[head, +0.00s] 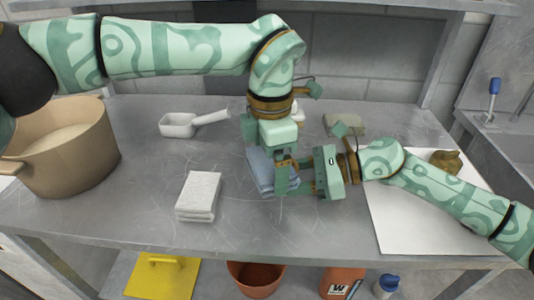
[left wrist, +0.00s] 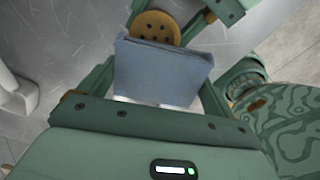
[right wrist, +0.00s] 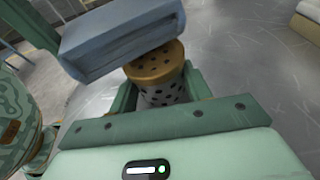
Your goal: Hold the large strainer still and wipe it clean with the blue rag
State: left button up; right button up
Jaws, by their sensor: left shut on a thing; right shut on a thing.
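The blue rag (head: 260,172), a folded pad, is held in my left gripper (head: 268,178) over the middle of the table. It fills the space between the fingers in the left wrist view (left wrist: 162,72). The strainer (right wrist: 160,78) is a pale perforated cylinder with a holed brass-coloured end, and my right gripper (right wrist: 158,98) is shut on it. The brass end also shows just beyond the rag in the left wrist view (left wrist: 155,27). The rag (right wrist: 120,40) lies against or very near that end; contact is unclear. In the head view the grippers mostly hide the strainer.
A tan pot (head: 75,150) stands at the left, with a white scoop (head: 178,125) behind centre. A folded white cloth (head: 198,196) lies left of my grippers. A grey-green pad (head: 345,123) lies behind. A white sheet (head: 415,225) and a brass-coloured fitting (head: 446,160) are right.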

pick_arm(q)
jog(key=shift+w+a+f, duration=0.1)
jog(key=shift+w+a, duration=0.2)
jog(key=shift+w, duration=0.4)
jog(key=shift+w+a, duration=0.3)
jog(key=shift+w, duration=0.35)
jog(key=shift+s+d, duration=0.3)
jog(key=shift+s, duration=0.4)
jog(key=shift+s+d, duration=0.3)
jog(key=shift+s, duration=0.35)
jog(key=shift+w+a, duration=0.3)
jog(key=shift+w, duration=0.4)
jog(key=shift+w+a, duration=0.3)
jog(key=shift+w, duration=0.4)
jog(key=shift+r, duration=0.2)
jog(key=a+r, duration=0.5)
jog(key=r, duration=0.4)
jog(key=shift+r, duration=0.4)
